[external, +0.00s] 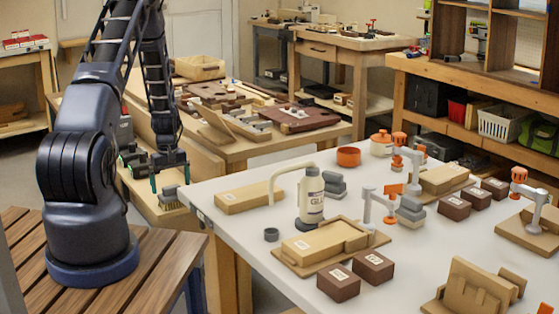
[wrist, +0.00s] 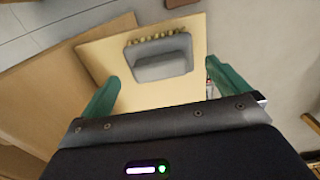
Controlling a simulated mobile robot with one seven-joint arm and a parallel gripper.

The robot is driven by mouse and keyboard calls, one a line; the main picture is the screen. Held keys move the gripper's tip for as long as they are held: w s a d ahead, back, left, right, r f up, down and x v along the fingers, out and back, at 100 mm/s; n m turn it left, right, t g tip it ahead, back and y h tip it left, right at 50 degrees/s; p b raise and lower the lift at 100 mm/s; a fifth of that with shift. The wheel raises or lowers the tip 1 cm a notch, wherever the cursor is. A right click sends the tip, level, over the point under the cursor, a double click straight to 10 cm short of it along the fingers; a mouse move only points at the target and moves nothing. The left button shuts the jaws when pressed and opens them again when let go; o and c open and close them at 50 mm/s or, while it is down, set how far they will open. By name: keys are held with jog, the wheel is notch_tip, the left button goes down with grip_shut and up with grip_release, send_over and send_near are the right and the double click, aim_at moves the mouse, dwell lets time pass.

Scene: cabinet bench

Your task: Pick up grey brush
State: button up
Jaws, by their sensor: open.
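The grey brush (wrist: 162,62) lies on a pale wooden surface in the wrist view, with a row of tan bristles along its far edge. My gripper (wrist: 163,70) is open, its two green fingers apart, one on each side of the brush in the picture. In the external view my gripper (external: 169,179) points down over the brush (external: 169,198), which rests on a low wooden shelf beside the bench. The brush is partly hidden there by a finger. I see no contact between the fingers and the brush.
The white table (external: 235,235) stands right of the gripper, with a glue bottle (external: 311,200), wooden blocks and dark boxes. A wooden bench (external: 245,150) with boards and tools is behind. A wooden panel (wrist: 60,80) lies left of the brush in the wrist view.

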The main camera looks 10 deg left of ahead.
aim_at(171, 186)
notch_tip(171, 186, down, 4)
jog(key=shift+s+d+f, duration=0.1)
jog(key=shift+s+d, duration=0.05)
jog(key=c, duration=0.9)
